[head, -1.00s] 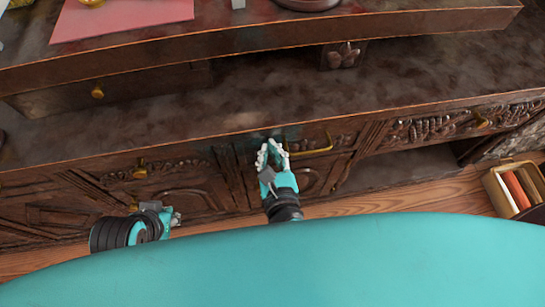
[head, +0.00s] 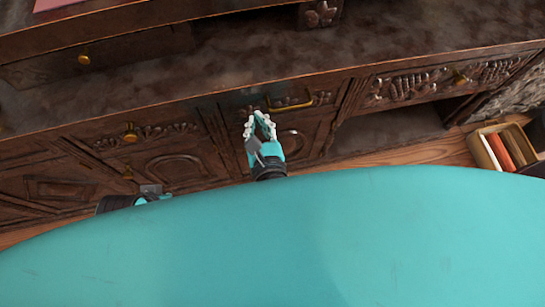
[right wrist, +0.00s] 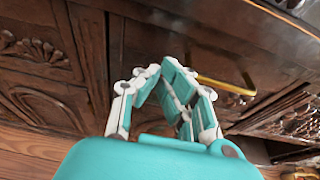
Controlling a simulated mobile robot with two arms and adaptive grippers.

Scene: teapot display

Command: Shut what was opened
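The dark carved wooden cabinet (head: 187,165) fills the head view. Its middle drawer has a gold bar handle (head: 290,104), which also shows in the right wrist view (right wrist: 226,87). This drawer front looks about level with its neighbours. My right gripper (head: 257,117) is just left of and below that handle, apart from it. Its fingertips come together in an arch in the right wrist view (right wrist: 163,68), with nothing between them. My left gripper (head: 153,195) is low at the left, mostly hidden behind my teal body, so its fingers cannot be made out.
A left drawer with a gold knob (head: 130,134), a right drawer with a knob (head: 459,76) and an upper drawer with a knob (head: 84,59) look shut. An open recess (head: 385,133) lies right of the middle door. A box of books (head: 503,148) stands on the floor at right.

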